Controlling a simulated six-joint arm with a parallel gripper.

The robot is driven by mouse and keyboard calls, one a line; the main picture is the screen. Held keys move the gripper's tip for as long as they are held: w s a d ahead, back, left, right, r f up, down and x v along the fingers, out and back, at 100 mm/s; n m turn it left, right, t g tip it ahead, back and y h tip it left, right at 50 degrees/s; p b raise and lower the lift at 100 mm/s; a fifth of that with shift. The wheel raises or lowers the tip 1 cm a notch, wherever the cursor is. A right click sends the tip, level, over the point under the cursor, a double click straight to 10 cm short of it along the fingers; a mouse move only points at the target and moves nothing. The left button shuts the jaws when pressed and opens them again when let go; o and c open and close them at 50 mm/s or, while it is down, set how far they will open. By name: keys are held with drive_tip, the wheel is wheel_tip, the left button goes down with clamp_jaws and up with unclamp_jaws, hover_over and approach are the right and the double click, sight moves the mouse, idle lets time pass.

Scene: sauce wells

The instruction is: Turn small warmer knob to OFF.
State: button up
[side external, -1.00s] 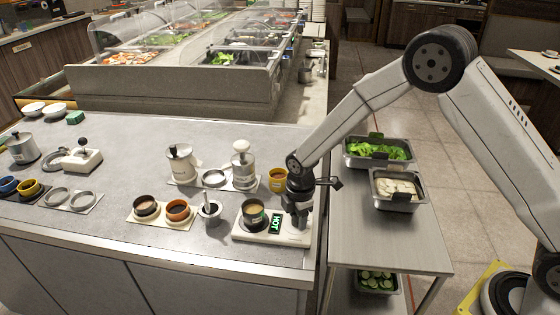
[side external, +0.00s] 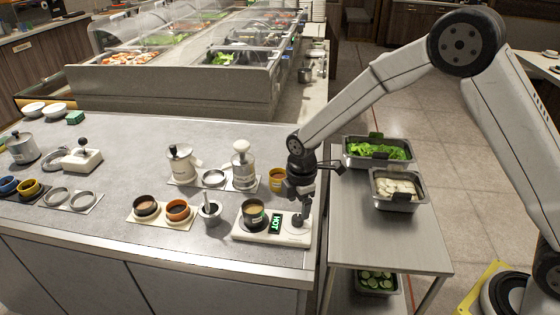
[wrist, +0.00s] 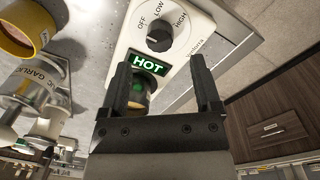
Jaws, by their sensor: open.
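The small white warmer (side external: 290,241) sits at the counter's front right corner. Its green-lit HOT display (wrist: 150,64) shows in the wrist view. The dark round knob (wrist: 159,38) lies beside the OFF, LOW and HIGH labels; I cannot clearly tell where its pointer aims. In the side view the knob (side external: 296,224) is partly visible just below my gripper. My gripper (wrist: 160,63) is open and empty, pointing down above the knob end of the warmer. A dark sauce pot (side external: 254,215) stands in the warmer's well, left of the display.
A yellow-orange cup (side external: 277,180) stands behind the warmer. A small grey pot with a spoon (side external: 210,213) and brown and orange bowls (side external: 178,210) stand to the left. A steel cart (side external: 350,245) with food pans stands to the right.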

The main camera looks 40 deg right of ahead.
sight(298, 219)
drive_tip(key=shift+s+r, duration=0.1)
drive_tip(key=shift+r, duration=1.4)
drive_tip(key=shift+s+d+r+m, duration=0.2)
drive_tip(key=shift+s+d+m, duration=0.1)
drive_tip(key=shift+s+m, duration=0.1)
drive_tip(key=s+d+r+m+t, duration=0.1)
drive_tip(key=s+d+r+m, duration=0.1)
drive_tip(key=s+d+m, duration=0.2)
drive_tip(key=s+d+r+m+t, duration=0.1)
drive_tip(key=s+d+m, duration=0.2)
drive_tip(key=s+m, duration=0.8)
drive_tip(key=shift+s+d+r, duration=0.35)
drive_tip(key=shift+s+d, duration=0.05)
drive_tip(key=shift+s, duration=0.65)
